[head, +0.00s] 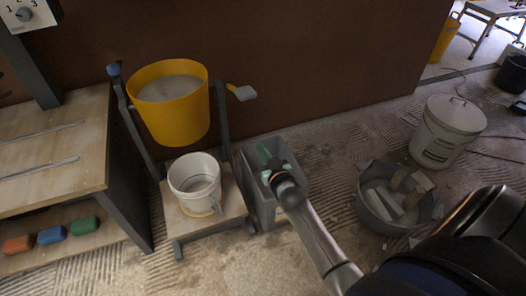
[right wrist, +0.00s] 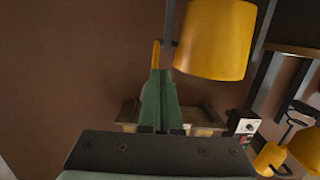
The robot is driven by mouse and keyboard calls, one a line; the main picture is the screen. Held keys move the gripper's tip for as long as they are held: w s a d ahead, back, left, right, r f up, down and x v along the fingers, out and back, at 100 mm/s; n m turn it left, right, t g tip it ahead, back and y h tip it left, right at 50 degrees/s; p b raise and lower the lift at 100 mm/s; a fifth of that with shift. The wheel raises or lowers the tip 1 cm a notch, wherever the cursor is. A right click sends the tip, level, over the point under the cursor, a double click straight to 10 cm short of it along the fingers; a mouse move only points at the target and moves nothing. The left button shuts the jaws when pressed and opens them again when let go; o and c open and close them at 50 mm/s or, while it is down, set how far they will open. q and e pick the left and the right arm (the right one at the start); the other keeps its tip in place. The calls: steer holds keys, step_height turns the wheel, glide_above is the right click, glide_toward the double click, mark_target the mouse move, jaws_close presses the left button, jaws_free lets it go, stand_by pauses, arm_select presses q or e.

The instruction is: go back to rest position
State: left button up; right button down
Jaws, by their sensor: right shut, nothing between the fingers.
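My right gripper (head: 266,158) is over the grey rectangular bin in the head view, with its arm reaching in from the lower right. Its green fingers are together with nothing between them. They also show closed in the right wrist view (right wrist: 157,98), pointing away from the camera. My left gripper is in neither view.
A grey bin (head: 302,160) stands under my right gripper. To its left, a yellow bucket (head: 180,118) hangs in a stand above a white bucket (head: 194,184). A grey tub of rubble (head: 366,208) and a lidded white bucket (head: 440,135) stand to the right. A wooden workbench (head: 50,150) is at the left.

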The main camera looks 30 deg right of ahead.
stand_by(0.4)
steer(key=s+a+f+n+g+y, duration=0.3)
steer(key=s+a+g, duration=0.1)
steer(key=s+a, duration=0.7)
steer(key=s+a+f+n+g+y, duration=0.3)
steer(key=s+a, duration=0.5)
steer(key=s, duration=0.6)
arm_select(q)
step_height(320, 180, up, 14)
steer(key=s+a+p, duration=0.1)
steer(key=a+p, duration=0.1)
steer(key=p, duration=1.6)
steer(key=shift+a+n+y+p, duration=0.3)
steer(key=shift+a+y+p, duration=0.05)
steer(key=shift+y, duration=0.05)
arm_select(e)
step_height(320, 180, up, 13)
steer(key=d+m, duration=0.1)
steer(key=d, duration=0.1)
steer(key=shift+s, duration=0.4)
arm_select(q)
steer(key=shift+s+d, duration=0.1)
arm_select(e)
steer(key=shift+r, duration=0.1)
